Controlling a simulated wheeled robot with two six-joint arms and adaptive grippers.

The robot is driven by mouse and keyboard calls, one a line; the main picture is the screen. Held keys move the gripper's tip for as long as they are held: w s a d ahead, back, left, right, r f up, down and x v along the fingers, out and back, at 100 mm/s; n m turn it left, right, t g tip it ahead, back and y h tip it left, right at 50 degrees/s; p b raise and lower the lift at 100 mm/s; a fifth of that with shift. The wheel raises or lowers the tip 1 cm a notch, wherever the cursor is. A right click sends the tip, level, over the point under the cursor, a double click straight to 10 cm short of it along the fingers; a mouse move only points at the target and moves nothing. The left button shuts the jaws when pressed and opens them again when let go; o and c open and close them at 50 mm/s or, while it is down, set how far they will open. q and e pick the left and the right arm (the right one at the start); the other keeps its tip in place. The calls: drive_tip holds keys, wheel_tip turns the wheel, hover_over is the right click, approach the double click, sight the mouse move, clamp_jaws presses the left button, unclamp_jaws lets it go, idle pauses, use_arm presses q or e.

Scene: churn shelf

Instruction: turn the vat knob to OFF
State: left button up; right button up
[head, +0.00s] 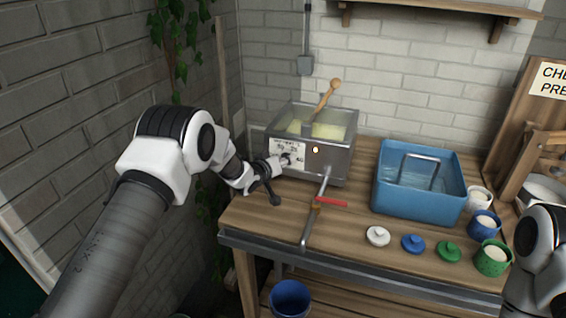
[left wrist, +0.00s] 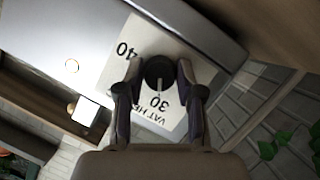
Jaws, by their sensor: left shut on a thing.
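The vat (head: 315,143) is a metal box at the back left of the bench, with yellowish contents and a wooden-handled tool. A white dial plate (head: 281,152) is on its front left. In the left wrist view the plate (left wrist: 124,72) shows 40, 30 and part of a "VAT" label. The dark round knob (left wrist: 158,70) has a pale pointer line aimed near the 30. My left gripper (left wrist: 158,82) is shut on the knob, a finger on each side. In the head view my left gripper (head: 287,161) covers most of the knob. My right gripper is out of view.
A lit round lamp (head: 315,149) is on the vat's front. A pipe with a red lever (head: 331,202) runs forward from the vat. A blue tub (head: 389,190), several lids and small pots stand to the right. A brick wall is close at left.

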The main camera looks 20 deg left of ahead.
use_arm(q)
drive_tip(key=shift+n, duration=0.3)
drive_tip(key=shift+n+h+b, duration=0.3)
drive_tip(key=shift+n+h, duration=0.3)
drive_tip(key=shift+n, duration=0.1)
drive_tip(key=shift+a+f+n+t+h+b, duration=0.15)
drive_tip(key=shift+n+t+h+b, duration=0.3)
drive_tip(key=shift+n, duration=0.55)
drive_tip(key=n+t+h+b, duration=0.1)
drive_tip(key=n+b, duration=0.1)
drive_tip(key=n, duration=0.1)
drive_tip(key=shift+h, duration=0.25)
drive_tip(key=shift+n+t+b, duration=0.35)
drive_tip(key=shift+n+b, duration=0.45)
drive_tip(key=shift+n, duration=0.4)
drive_tip(key=o, duration=1.1)
drive_tip(key=shift+o, duration=0.3)
